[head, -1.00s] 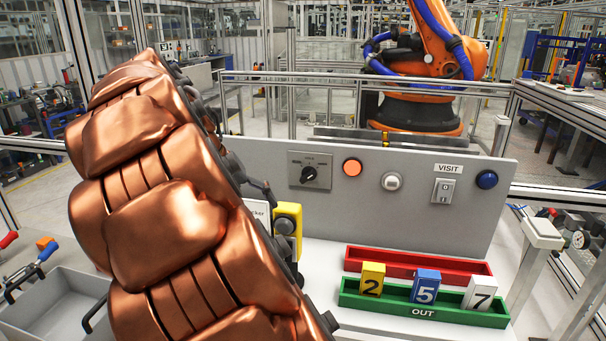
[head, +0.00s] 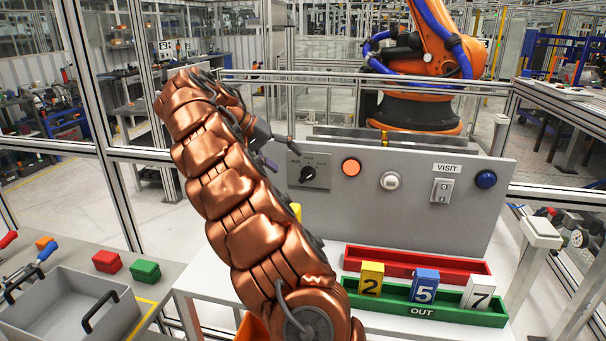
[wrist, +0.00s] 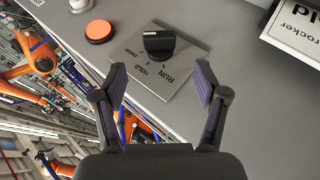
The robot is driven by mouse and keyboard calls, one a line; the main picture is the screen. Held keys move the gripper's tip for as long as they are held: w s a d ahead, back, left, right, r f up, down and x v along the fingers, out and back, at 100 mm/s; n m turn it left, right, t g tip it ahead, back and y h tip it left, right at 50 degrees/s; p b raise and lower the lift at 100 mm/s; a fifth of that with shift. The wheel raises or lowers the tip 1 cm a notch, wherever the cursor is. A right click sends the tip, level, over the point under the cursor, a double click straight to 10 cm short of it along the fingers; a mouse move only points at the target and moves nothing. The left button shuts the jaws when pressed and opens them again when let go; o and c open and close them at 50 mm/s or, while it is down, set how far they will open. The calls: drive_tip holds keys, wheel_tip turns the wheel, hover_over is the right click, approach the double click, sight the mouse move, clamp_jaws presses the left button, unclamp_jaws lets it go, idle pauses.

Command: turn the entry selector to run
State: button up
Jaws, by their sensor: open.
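The entry selector is a black knob (head: 307,174) on a grey plate (head: 323,160) at the left of the upright panel. In the wrist view the knob (wrist: 158,44) sits just beyond my fingertips, with a pale mark on its left part. The labels HOLD and RUN read upside down on the plate (wrist: 172,85) below the knob; a further label at the left is hard to read. My gripper (wrist: 160,82) is open and empty, its two fingers apart and short of the knob. In the head view my gripper (head: 279,152) is left of the plate.
An orange button (head: 351,167), a white button (head: 390,180), a VISIT switch (head: 442,190) and a blue button (head: 486,179) share the panel. A red tray (head: 400,258) and a green OUT tray (head: 350,295) with number blocks stand below. A rocker sign (wrist: 294,28) is at the wrist view's right.

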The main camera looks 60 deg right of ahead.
sight(305, 174)
drive_tip(key=shift+p+x, duration=0.65)
drive_tip(key=shift+x, duration=3.2)
drive_tip(key=shift+c, duration=0.4)
drive_tip(key=c, duration=1.1)
